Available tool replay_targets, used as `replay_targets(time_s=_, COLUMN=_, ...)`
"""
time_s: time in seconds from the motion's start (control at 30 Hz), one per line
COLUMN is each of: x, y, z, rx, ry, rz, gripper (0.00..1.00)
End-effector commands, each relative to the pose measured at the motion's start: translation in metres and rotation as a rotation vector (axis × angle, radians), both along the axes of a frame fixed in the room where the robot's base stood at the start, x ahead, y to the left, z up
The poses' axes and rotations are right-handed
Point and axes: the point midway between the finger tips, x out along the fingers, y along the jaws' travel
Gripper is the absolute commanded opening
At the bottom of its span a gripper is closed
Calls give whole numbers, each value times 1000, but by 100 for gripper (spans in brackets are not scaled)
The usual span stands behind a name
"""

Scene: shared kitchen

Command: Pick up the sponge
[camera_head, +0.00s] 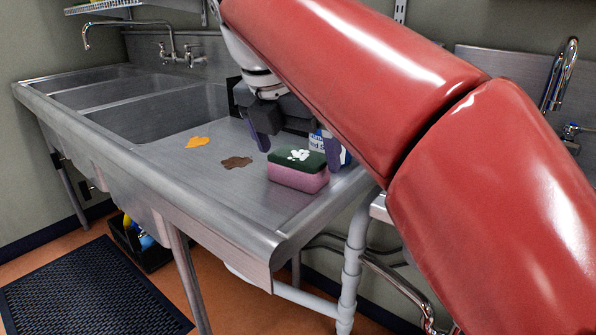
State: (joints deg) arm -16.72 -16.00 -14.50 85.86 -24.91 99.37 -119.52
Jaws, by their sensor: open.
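The sponge (299,178) is a pink block with a dark green top, with white foam on the green side. It lies on the drainboard of the steel sink (220,197), near its right front end. My gripper (300,149) is open and points down just behind and above the sponge. One purple-grey finger shows left of the sponge and the other at its right, partly hidden behind the sponge. I cannot tell whether either finger touches it. My red arm crosses the right of the view and hides part of the counter behind.
An orange stain (197,142) and a brown stain (237,162) lie on the drainboard left of the sponge. A bottle with a blue and white label (318,142) stands behind my gripper. Sink basins and a faucet (170,50) are at left. A black mat (90,295) lies on the floor.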

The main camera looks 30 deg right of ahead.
Motion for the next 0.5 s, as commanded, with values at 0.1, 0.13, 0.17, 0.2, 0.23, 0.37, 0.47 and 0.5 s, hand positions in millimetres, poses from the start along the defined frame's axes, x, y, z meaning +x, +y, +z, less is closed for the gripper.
replay_targets(time_s=0.1, x=2, y=-5, z=-15, rx=0, ry=2, rz=1, gripper=100)
replay_targets(time_s=0.13, x=3, y=-6, z=-17, rx=0, ry=0, rz=0, gripper=100)
replay_targets(time_s=0.17, x=3, y=-6, z=-18, rx=0, ry=-1, rz=0, gripper=100)
replay_targets(time_s=0.2, x=3, y=-7, z=-19, rx=-1, ry=-1, rz=0, gripper=100)
replay_targets(time_s=0.23, x=3, y=-7, z=-19, rx=-1, ry=-1, rz=0, gripper=100)
replay_targets(time_s=0.37, x=3, y=-7, z=-19, rx=-1, ry=-1, rz=0, gripper=100)
replay_targets(time_s=0.47, x=3, y=-7, z=-18, rx=-1, ry=-1, rz=0, gripper=93)
replay_targets(time_s=0.5, x=3, y=-7, z=-18, rx=-1, ry=-1, rz=0, gripper=88)
